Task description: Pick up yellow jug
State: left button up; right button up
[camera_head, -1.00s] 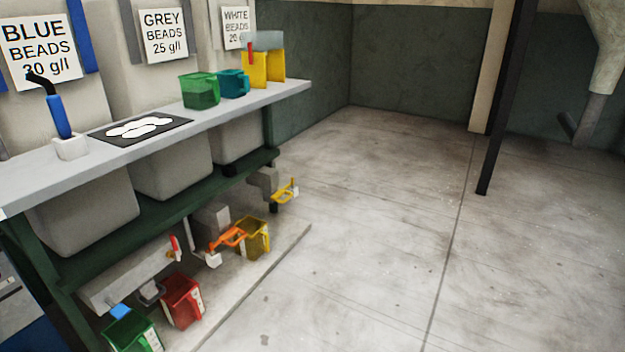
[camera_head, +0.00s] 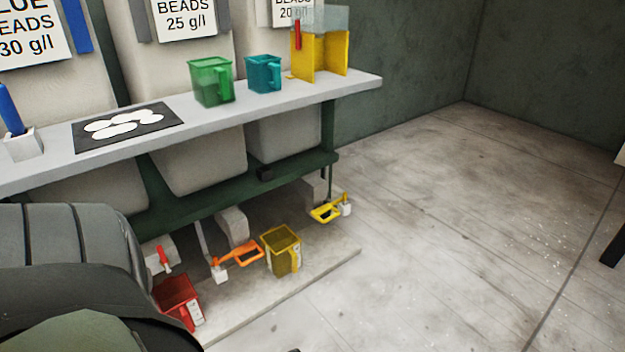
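The yellow jug (camera_head: 284,251) stands upright on the low pale platform under the bench, right of an orange handle. It looks see-through, with its handle facing front right and a pale label strip on its side. A grey and dark arm link of mine fills the lower left of the view, left of the jug and well apart from it. Neither gripper shows in the view.
A red jug (camera_head: 177,299) stands on the platform (camera_head: 318,270) left of the yellow jug, partly covered by my arm. An orange handle (camera_head: 237,256) and a yellow handle (camera_head: 327,213) are close by. Green (camera_head: 212,82) and teal (camera_head: 263,74) jugs stand on the bench. The floor at right is clear.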

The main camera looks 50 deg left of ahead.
aim_at(283, 247)
jog(key=i+u, duration=0.35)
jog(key=i+l+u, duration=0.3)
jog(key=i, duration=0.15)
jog(key=i+l+u, duration=0.2)
jog(key=i+u, duration=0.15)
jog(key=i+l+u, duration=0.2)
jog(key=u, duration=0.2)
jog(key=i+l+u, duration=0.15)
jog(key=u, duration=0.25)
jog(key=i+l+u, duration=0.1)
jog(key=l+u, duration=0.3)
